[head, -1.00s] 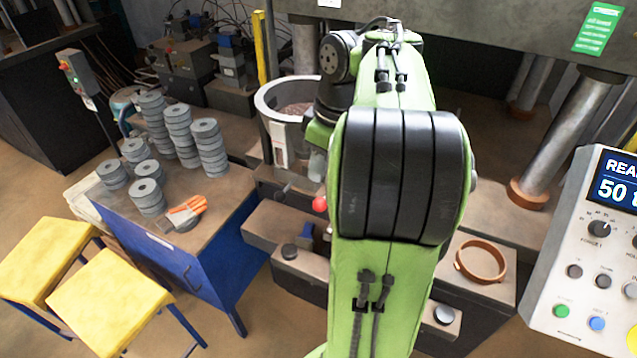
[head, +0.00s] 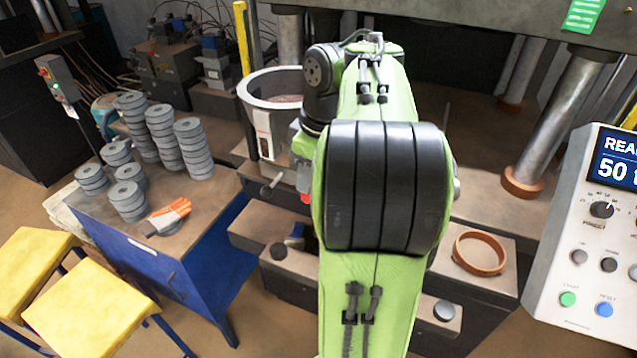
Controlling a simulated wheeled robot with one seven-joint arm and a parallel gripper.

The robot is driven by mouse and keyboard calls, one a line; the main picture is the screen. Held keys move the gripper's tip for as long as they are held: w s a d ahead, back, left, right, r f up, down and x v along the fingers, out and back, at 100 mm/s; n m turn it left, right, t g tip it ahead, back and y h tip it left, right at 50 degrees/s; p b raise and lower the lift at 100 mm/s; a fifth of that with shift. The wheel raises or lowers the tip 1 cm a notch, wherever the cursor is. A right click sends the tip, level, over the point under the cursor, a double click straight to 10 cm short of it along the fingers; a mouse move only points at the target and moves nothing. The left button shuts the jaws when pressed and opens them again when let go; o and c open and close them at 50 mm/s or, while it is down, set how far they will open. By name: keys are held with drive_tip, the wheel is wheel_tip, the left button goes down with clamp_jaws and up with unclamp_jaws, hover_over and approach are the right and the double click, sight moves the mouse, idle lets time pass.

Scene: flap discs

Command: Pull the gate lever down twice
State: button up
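The gate lever shows only in part: a small red knob (head: 305,198) below and right of the grey hopper (head: 252,96), at the left edge of my green arm. The arm covers most of the knob and whatever joins it to the hopper. I cannot tell how far down the lever stands. My gripper (head: 303,176) is mostly hidden behind my arm; a small grey part shows just above the knob. I cannot tell whether its fingers touch the knob or are open or shut.
A blue-sided bench (head: 205,215) at left holds several stacks of grey discs (head: 160,125) and orange gloves (head: 170,215). Yellow stools (head: 90,312) stand in front. A brown ring (head: 480,253) lies right of my arm. A control panel (head: 590,230) and press column (head: 550,110) stand at right.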

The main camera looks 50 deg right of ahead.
drive_tip(key=shift+f+b, duration=2.35)
drive_tip(key=shift+f, duration=0.4)
wheel_tip(320, 180, down, 4)
drive_tip(key=b, duration=0.3)
drive_tip(key=shift+r, duration=0.1)
wheel_tip(320, 180, up, 10)
drive_tip(key=p, duration=1)
drive_tip(key=shift+r, duration=0.2)
drive_tip(key=shift+f, duration=0.15)
drive_tip(key=shift+f+b, duration=0.15)
drive_tip(key=shift+b, duration=0.15)
